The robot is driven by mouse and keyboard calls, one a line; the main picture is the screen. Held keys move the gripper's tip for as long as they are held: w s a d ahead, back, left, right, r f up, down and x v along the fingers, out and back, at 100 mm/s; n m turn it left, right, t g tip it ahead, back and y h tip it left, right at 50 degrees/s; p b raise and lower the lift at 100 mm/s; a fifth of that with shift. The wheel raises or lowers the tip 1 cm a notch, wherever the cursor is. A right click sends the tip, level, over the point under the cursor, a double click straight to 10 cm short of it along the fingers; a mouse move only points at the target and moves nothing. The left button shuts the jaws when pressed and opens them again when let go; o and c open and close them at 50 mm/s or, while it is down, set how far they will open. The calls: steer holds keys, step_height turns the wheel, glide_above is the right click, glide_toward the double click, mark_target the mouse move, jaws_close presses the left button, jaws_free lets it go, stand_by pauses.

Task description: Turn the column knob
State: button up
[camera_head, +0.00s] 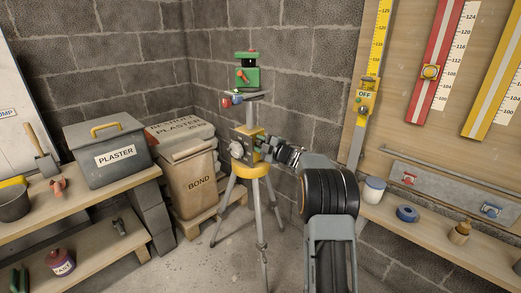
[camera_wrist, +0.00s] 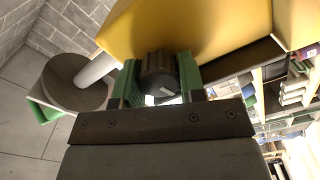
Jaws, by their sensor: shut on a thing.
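A tripod stands in the middle of the head view, with a yellow collar (camera_head: 255,168) below its head. In the wrist view a large yellow part (camera_wrist: 190,28) of it fills the top. A black round knob (camera_wrist: 158,68) sticks out below this yellow part. My gripper (camera_wrist: 159,80) has its green-lined fingers on either side of the knob and is shut on it. In the head view my gripper (camera_head: 266,144) reaches the tripod head from the right; the gripped knob is hidden there. A grey knob (camera_head: 237,149) shows on the tripod's left side.
A green instrument (camera_head: 247,76) sits on top of the tripod. Right are a shelf with a white tub (camera_head: 373,190) and a board with yellow and red rulers.

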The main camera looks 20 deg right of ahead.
steer(key=n+b, duration=0.2)
steer(key=n, duration=0.1)
steer(key=n+b, duration=0.1)
steer(key=shift+f+n, duration=0.3)
steer(key=shift+n+b, duration=1.25)
steer(key=shift+n, duration=0.35)
steer(key=shift+r+n, duration=0.1)
steer(key=shift+n, duration=0.2)
steer(key=o, duration=0.6)
steer(key=shift+o, duration=0.2)
steer(key=shift+s+d+r, duration=0.15)
steer(key=shift+s+d, duration=0.05)
steer(key=shift+s, duration=0.25)
steer(key=p+v, duration=0.2)
steer(key=v, duration=1.1)
